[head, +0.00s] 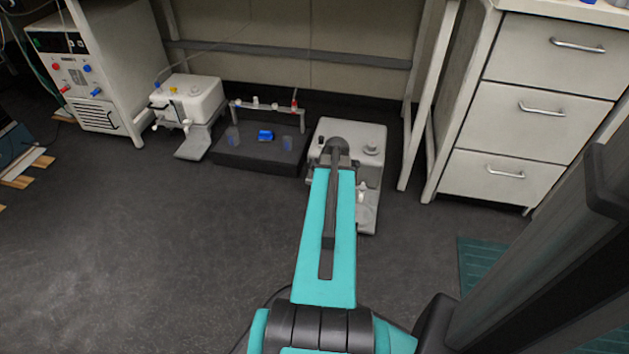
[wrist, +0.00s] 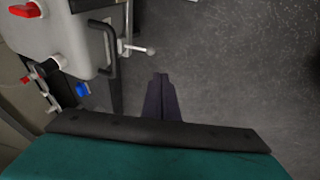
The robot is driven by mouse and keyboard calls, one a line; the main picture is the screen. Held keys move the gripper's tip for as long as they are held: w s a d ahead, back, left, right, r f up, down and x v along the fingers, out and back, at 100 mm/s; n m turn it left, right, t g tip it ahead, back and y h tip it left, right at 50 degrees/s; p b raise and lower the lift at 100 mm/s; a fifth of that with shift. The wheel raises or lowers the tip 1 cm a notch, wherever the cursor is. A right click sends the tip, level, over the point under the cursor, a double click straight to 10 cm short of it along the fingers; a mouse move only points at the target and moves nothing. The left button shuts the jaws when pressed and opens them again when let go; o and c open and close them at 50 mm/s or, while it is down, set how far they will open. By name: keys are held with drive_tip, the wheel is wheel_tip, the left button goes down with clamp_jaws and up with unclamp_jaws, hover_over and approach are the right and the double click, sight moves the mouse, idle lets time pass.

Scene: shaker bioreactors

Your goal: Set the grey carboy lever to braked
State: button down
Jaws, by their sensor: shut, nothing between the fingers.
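A grey unit (head: 374,135) stands on the floor under the front of my arm in the head view. A grey housing (wrist: 50,40) fills the upper left of the wrist view, with a black handle (wrist: 110,50) on its side. A thin lever (wrist: 138,49) with a pale ball tip sticks out beside the handle, pointing right. I cannot read its setting. My gripper (wrist: 160,77) is shut and empty, just below the lever tip in the picture and seemingly apart from it. In the head view my arm hides the gripper.
A black tray (head: 258,152) with a blue item (head: 266,135) stands left of the grey unit. A white unit (head: 196,100) is farther left. A drawer cabinet (head: 540,105) and a bench leg (head: 416,145) stand to the right. The floor in front is clear.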

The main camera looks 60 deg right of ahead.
drive_tip(key=shift+s+a+r+p, duration=0.2)
drive_tip(key=shift+s+a+r, duration=0.15)
drive_tip(key=shift+r, duration=0.25)
drive_tip(key=shift+s+a+r+p, duration=0.25)
drive_tip(key=shift+s+a+r, duration=0.05)
drive_tip(key=shift+r, duration=0.35)
drive_tip(key=shift+s+a+r+p, duration=0.2)
drive_tip(key=shift+s+a+r, duration=0.15)
drive_tip(key=shift+r, duration=0.25)
drive_tip(key=shift+w, duration=0.1)
